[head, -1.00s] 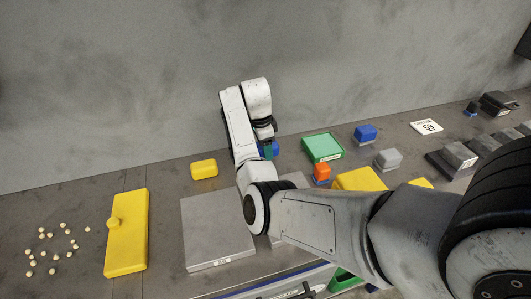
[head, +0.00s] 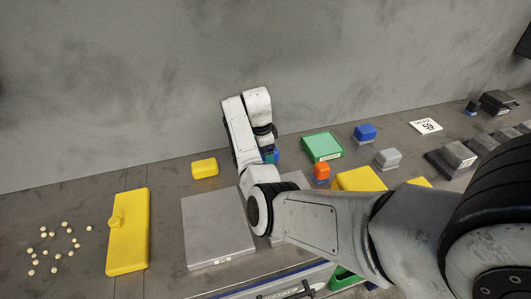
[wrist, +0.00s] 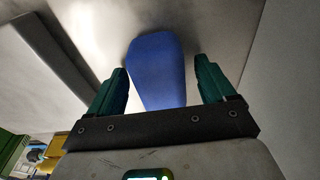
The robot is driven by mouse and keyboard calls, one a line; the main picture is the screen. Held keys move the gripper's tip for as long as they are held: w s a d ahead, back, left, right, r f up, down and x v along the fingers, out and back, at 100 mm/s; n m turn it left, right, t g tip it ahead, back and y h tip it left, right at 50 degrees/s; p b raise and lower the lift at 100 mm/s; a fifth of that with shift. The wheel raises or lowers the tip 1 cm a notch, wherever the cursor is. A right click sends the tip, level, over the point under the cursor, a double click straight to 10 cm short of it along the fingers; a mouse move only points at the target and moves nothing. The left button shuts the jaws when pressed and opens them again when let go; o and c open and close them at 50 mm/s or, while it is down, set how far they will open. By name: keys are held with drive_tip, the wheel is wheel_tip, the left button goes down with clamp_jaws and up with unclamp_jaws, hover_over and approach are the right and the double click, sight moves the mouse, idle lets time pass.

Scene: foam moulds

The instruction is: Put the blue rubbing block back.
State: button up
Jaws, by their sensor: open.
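A blue block (wrist: 158,72), rounded at its far end, shows between the two dark green fingers of my gripper (wrist: 162,86) in the wrist view. The fingers stand apart, one on each side of it, with a gap visible on the right side. In the head view my gripper (head: 269,156) is mostly hidden behind my own arm, and only a little blue shows beside it. A second blue block (head: 365,131) sits on a dark base further right. I cannot tell from the labels which one is the rubbing block.
A green tray (head: 322,146), an orange block (head: 321,172) and a grey block (head: 388,158) stand right of the gripper. A yellow block (head: 204,168) and a flat grey plate (head: 215,228) lie to the left. A long yellow board (head: 127,240) and several small pale balls lie further left.

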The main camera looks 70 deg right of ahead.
wheel_tip(320, 180, up, 12)
drive_tip(key=w+b, duration=0.1)
drive_tip(key=shift+a, duration=0.45)
idle(0.3)
